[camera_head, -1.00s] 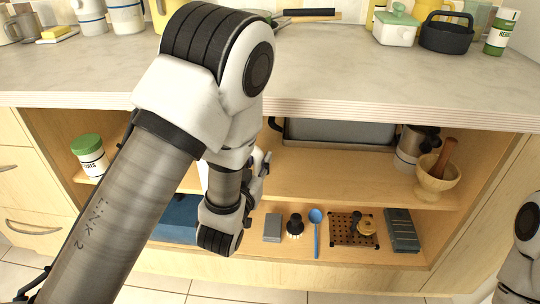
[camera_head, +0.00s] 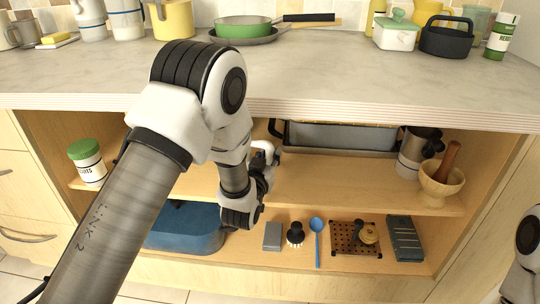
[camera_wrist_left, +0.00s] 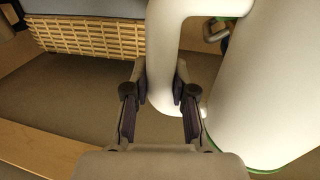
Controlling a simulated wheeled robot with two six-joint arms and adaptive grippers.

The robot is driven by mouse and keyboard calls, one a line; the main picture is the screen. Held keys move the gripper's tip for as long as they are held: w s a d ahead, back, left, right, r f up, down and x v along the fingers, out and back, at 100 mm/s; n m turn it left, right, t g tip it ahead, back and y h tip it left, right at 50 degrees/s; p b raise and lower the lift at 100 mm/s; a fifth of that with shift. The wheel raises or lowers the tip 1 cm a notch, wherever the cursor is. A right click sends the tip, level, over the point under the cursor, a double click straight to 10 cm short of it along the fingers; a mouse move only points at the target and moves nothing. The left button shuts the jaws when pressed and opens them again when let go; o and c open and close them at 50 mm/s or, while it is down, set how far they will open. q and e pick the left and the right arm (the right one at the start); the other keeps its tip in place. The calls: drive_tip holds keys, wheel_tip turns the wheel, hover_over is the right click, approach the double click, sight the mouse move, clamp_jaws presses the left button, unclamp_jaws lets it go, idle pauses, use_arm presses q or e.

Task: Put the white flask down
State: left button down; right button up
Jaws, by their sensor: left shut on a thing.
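The white flask (camera_wrist_left: 265,85) fills the right side of the left wrist view, with a green rim near its base. Its white handle (camera_wrist_left: 172,60) runs down between my left fingers. My left gripper (camera_wrist_left: 160,85) is shut on that handle. In the head view my left gripper (camera_head: 263,170) is at the upper shelf (camera_head: 335,180) of the open cabinet, partly hidden by my wrist. The flask is mostly hidden there behind my arm. I cannot tell whether its base touches the shelf. Only part of my right arm shows at the right edge; its gripper is out of view.
A grey tray (camera_head: 340,138) stands behind, a metal pot (camera_head: 410,160) and a wooden mortar (camera_head: 440,185) to the right, a green-lidded jar (camera_head: 88,165) to the left. A blue container (camera_head: 185,230) stands below. The countertop (camera_head: 380,80) overhangs the shelf; the shelf's middle front looks clear.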

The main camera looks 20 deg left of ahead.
use_arm(q)
drive_tip(key=shift+f, duration=0.15)
drive_tip(key=c, duration=1)
unclamp_jaws()
drive_tip(key=shift+o, duration=0.2)
